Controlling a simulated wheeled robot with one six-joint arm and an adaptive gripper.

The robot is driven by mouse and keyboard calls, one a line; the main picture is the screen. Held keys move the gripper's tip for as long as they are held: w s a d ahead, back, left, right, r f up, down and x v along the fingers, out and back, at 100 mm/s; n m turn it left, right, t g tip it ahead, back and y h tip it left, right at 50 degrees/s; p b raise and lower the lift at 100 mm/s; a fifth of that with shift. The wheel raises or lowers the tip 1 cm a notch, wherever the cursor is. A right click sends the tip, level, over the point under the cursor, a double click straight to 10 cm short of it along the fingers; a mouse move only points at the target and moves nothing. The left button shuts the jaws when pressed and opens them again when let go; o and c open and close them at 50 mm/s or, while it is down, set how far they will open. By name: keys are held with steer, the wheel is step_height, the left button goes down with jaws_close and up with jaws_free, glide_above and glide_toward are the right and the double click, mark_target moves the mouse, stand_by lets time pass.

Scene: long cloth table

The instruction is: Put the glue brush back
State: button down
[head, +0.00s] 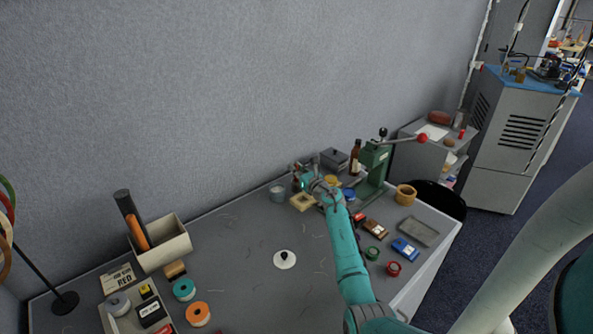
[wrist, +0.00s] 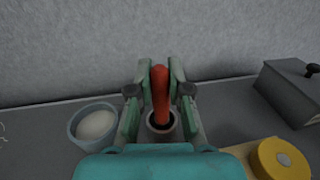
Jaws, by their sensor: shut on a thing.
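The glue brush (wrist: 161,92) shows in the wrist view as a red-orange handle standing nearly upright between the fingers. My gripper (wrist: 160,80) is shut on it. Below the handle is a small round pot with a pale rim (wrist: 176,125) and a dark inside. The handle's lower end meets the dark opening in the picture; I cannot tell whether it is inside or just above. In the head view my gripper (head: 303,180) is at the far side of the table, near the wall, and hides the brush.
A grey-blue cup with white contents (wrist: 93,123) stands left of the gripper. A yellow round lid (wrist: 281,159) and a dark lidded box (wrist: 292,90) are to the right. A green press (head: 373,165) stands further right. The table's middle is mostly clear around a white disc (head: 285,261).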

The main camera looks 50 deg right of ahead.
steer(key=shift+f, duration=0.2)
steer(key=shift+f, duration=0.15)
steer(key=c, duration=1.1)
jaws_free()
